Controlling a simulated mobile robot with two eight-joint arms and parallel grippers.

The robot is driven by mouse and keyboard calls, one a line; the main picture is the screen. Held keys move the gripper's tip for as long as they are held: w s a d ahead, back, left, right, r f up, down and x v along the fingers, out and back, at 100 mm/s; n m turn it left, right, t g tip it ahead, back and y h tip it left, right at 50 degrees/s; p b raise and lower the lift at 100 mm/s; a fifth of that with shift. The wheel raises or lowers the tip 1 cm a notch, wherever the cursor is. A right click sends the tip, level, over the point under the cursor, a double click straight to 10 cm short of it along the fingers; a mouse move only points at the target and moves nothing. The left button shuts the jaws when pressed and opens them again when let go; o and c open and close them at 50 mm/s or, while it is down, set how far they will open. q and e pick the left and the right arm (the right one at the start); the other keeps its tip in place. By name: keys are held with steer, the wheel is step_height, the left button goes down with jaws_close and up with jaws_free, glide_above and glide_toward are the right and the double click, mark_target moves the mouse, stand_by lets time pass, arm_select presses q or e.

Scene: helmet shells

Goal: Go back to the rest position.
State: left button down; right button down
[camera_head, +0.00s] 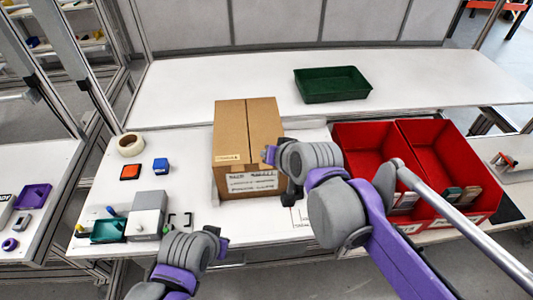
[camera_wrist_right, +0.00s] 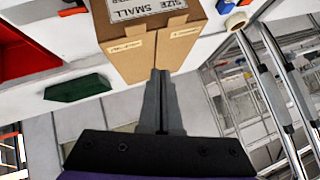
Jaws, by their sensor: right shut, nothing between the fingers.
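My right gripper (camera_wrist_right: 160,74) is shut and empty; its dark fingers show together in the right wrist view, in front of the cardboard box. In the head view my right arm's wrist covers the box's right front edge, and I cannot tell whether the fingers touch it. The cardboard box (camera_head: 247,130) stands upright on the white table with its top flaps closed and a printed label on its front; it also shows in the right wrist view (camera_wrist_right: 150,47).
Two red bins (camera_head: 360,140) stand right of the box. A green tray (camera_head: 332,95) lies behind. On the left are a tape roll (camera_head: 130,145), an orange-topped block (camera_head: 131,172), a blue block (camera_head: 161,165) and grey boxes (camera_head: 147,215). The table's back left is clear.

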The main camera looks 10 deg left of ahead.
steer(key=shift+a+v, duration=0.15)
steer(key=shift+v, duration=0.65)
steer(key=shift+a+v, duration=0.15)
steer(key=shift+v, duration=0.6)
steer(key=s+d+f+h, duration=0.2)
steer(key=s+d+f, duration=0.3)
steer(key=d, duration=0.3)
steer(key=s+d+f+m+g+h, duration=0.1)
steer(key=s+d+f+h, duration=0.1)
steer(key=s+d+f, duration=0.3)
steer(key=s+d+f+g+h, duration=0.1)
steer(key=s+d+f, duration=0.4)
steer(key=d, duration=0.8)
steer(key=shift+s+f+m+h, duration=0.4)
steer(key=shift+f+h, duration=0.1)
steer(key=shift+f, duration=0.35)
steer(key=shift+d, duration=0.1)
